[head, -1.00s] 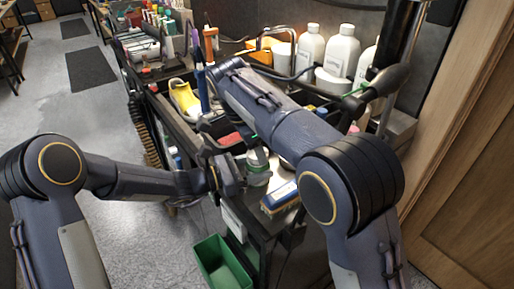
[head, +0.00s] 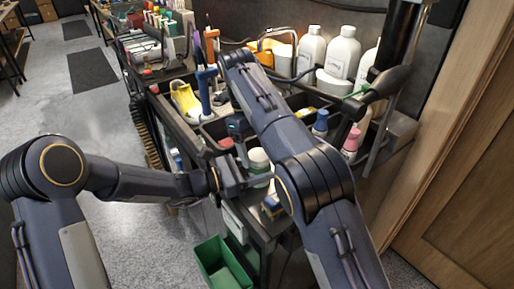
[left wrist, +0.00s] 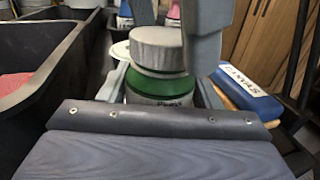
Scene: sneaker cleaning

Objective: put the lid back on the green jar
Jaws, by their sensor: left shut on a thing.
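The green jar (left wrist: 160,92) stands upright between the fingers of my left gripper (left wrist: 163,84), which is shut on its body. In the head view the jar (head: 260,180) is partly hidden by that gripper (head: 243,184). A pale grey lid (left wrist: 160,48) sits on top of the jar; it also shows in the head view (head: 258,158). A narrow band shows under its rim, and I cannot tell whether it is fully seated. My right gripper (left wrist: 174,20) is close above and behind the lid, its fingers spread apart, one beside the lid's right edge. It looks open and empty.
A blue brush (left wrist: 245,92) lettered CANVAS lies right of the jar. A dark bin (left wrist: 50,50) stands at left. White bottles (head: 342,52) and a yellow sneaker (head: 185,98) are farther back. A green bin (head: 222,262) is on the floor.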

